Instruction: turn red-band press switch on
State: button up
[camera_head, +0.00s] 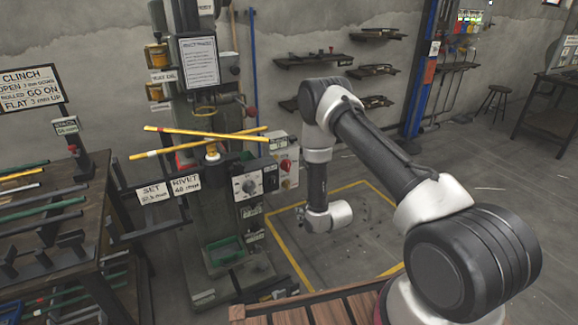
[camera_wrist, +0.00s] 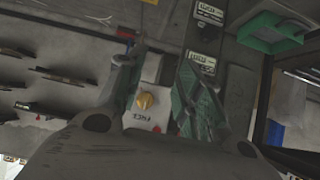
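A rivet press (camera_head: 215,215) stands left of centre in the head view. Its front box carries a round dial switch (camera_head: 249,186); a pale box with a red button (camera_head: 286,165) sits beside it. In the wrist view, a yellow knob (camera_wrist: 146,100) on a pale labelled panel (camera_wrist: 140,116) shows between my fingers, with a red button at its edge. My gripper (camera_wrist: 161,62) is open and empty, its fingers on either side of the knob in the picture; contact cannot be told. In the head view my gripper (camera_head: 303,212) is small and low, right of the press. I cannot make out a red band for certain.
Yellow rods (camera_head: 205,138) cross at the press head. A green tray (camera_head: 226,250) sits low on the press. A rack of rods (camera_head: 45,235) stands at the left. Wall shelves (camera_head: 375,71) hang behind. Floor inside the yellow outline (camera_head: 345,250) looks largely clear.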

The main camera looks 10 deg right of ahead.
jog(key=w+a+r+t, duration=0.1)
jog(key=w+r+t, duration=0.2)
jog(key=w+r, duration=0.15)
jog(key=t+y, duration=0.2)
jog(key=t, duration=0.2)
send_near(289, 164)
jog(key=w, duration=0.2)
jog(key=x, duration=0.7)
jog(key=shift+w+a, duration=0.2)
jog(key=shift+a, duration=0.25)
jog(key=shift+c, duration=0.2)
grip_shut()
